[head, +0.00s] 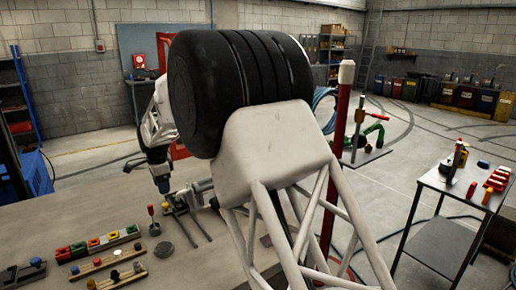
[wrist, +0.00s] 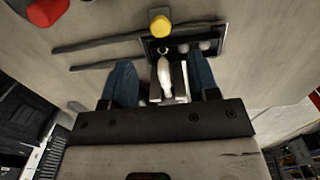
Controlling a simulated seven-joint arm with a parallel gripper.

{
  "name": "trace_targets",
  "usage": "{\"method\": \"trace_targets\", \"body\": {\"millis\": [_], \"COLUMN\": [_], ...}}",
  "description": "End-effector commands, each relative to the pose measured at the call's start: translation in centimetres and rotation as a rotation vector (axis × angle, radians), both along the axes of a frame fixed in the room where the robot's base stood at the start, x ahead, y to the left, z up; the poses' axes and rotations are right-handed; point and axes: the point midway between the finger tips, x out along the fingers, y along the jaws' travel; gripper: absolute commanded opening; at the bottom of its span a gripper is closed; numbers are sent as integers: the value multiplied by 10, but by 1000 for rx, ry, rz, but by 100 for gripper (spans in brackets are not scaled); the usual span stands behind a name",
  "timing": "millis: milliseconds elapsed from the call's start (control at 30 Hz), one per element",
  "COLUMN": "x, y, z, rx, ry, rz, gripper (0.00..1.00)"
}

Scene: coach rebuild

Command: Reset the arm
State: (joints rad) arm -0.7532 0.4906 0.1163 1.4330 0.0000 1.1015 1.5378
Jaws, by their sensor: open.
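My gripper (head: 163,188) points down over the left part of the workbench in the head view, close to a dark rail fixture (head: 190,217) with two long prongs. In the wrist view my gripper (wrist: 162,78) has its two blue fingers apart. Between and beyond the fingers are a small dark-edged tray (wrist: 219,38), a white rounded piece (wrist: 166,80) and a yellow round knob (wrist: 160,26). I see nothing clamped in the fingers. Large black and white parts in the foreground hide much of the arm in the head view.
A side table (head: 450,184) with red pieces stands at right. Bare bench (head: 70,200) lies left of my gripper.

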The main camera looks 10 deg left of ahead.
Motion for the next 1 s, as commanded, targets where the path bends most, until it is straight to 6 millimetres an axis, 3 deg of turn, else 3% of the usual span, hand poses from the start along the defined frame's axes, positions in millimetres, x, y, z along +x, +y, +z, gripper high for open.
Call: {"method": "trace_targets", "body": {"millis": [167,367,700,1000], "x": [1,4,-4,-25], "y": [-13,-53,-158,-250], "z": [8,28,75,108], "rx": [4,9,20,25], "ry": [-4,-12,-35,-59], "rz": [8,38,122,201], "gripper": [55,55,55,55]}}
